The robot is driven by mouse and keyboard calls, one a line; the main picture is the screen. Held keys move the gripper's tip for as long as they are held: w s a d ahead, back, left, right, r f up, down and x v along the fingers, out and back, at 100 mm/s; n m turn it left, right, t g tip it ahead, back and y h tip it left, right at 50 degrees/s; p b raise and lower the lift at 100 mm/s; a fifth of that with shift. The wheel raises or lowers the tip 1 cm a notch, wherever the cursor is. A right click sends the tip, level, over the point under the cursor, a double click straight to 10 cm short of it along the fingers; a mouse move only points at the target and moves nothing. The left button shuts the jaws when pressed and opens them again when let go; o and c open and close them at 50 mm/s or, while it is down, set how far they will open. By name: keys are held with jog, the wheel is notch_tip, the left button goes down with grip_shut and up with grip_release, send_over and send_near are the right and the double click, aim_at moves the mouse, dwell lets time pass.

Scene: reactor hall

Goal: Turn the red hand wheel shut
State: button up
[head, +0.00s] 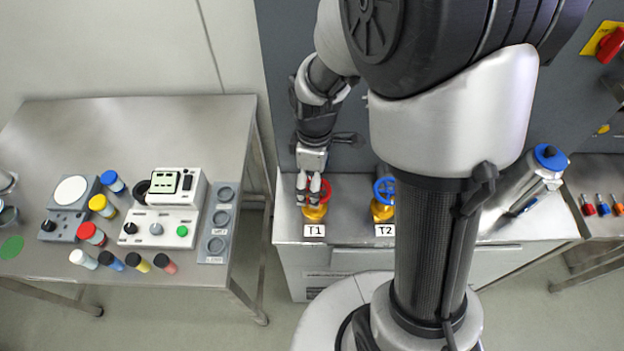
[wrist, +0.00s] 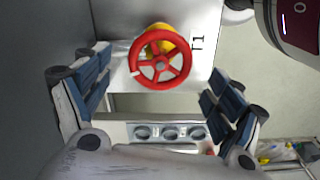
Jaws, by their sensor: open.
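The red hand wheel (head: 325,189) sits on a yellow valve body (head: 314,213) behind the label T1 on the steel bench. In the wrist view the red hand wheel (wrist: 160,57) is seen nearly face-on, with spokes and a white mark on its rim at the left. My gripper (head: 315,188) is over the wheel in the head view and hides part of it. In the wrist view my gripper (wrist: 165,90) is open, its blue-padded fingers spread wide to the left and right. The wheel lies between and beyond them, and I see no contact.
A blue hand wheel (head: 384,187) on a yellow valve labelled T2 stands to the right. A grey wall panel is close behind the bench. The left table (head: 150,115) holds instruments and several capped vials.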

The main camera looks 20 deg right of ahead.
jog(key=shift+f, duration=1.3)
jog(key=shift+c, duration=0.3)
jog(key=c, duration=1)
